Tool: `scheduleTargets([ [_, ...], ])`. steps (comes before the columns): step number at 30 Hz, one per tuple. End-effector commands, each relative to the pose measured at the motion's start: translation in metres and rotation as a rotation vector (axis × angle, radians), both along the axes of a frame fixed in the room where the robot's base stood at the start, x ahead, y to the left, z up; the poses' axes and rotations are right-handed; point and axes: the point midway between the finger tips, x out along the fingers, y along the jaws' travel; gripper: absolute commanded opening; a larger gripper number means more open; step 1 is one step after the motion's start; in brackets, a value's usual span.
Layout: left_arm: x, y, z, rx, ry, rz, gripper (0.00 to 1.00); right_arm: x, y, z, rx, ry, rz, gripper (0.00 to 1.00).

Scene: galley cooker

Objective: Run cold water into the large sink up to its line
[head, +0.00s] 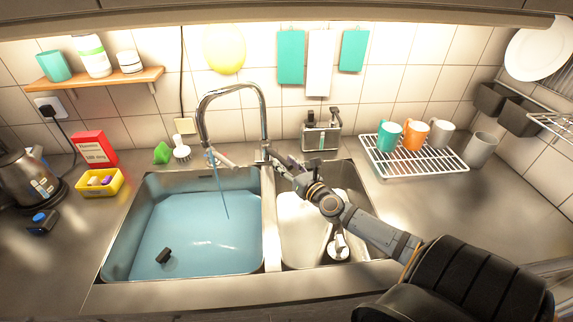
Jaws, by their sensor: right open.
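The large sink (119,245) on the left holds pale blue water (205,230) spread across its basin. The chrome tap (265,110) arches over it, and a thin bluish stream (220,190) falls from the spout into the water. My right gripper (273,156) is open at the tap's base, by its lever; I cannot tell whether it touches. My right arm reaches across the small sink from the right. A small black object (164,256) shows in the large sink near the front left. I cannot make out the fill line. My left gripper is out of view.
The small sink (300,255) holds white items. A wire rack (420,162) with mugs stands on the right. A soap caddy (321,137) is behind the small sink. A kettle (25,180), a yellow box (100,183) and a red box (95,148) stand left.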

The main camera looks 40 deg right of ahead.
Motion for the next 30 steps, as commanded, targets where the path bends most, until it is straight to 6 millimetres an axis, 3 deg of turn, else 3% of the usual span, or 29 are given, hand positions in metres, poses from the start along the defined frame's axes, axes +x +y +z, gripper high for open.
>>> scheduleTargets([
  [6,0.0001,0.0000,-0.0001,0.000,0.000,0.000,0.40,0.0000,0.0000,-0.0004,0.000,0.000,0.000,0.40],
  [15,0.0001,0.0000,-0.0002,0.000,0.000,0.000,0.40,-0.0002,-0.0001,-0.0003,0.000,0.000,-0.001,0.00],
  [26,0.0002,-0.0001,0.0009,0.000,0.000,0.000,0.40,-0.0003,0.0002,0.0002,0.001,0.000,-0.003,0.00],
  [30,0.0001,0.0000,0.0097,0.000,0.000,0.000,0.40,-0.0004,0.0031,0.0026,0.006,0.000,-0.027,0.00],
])
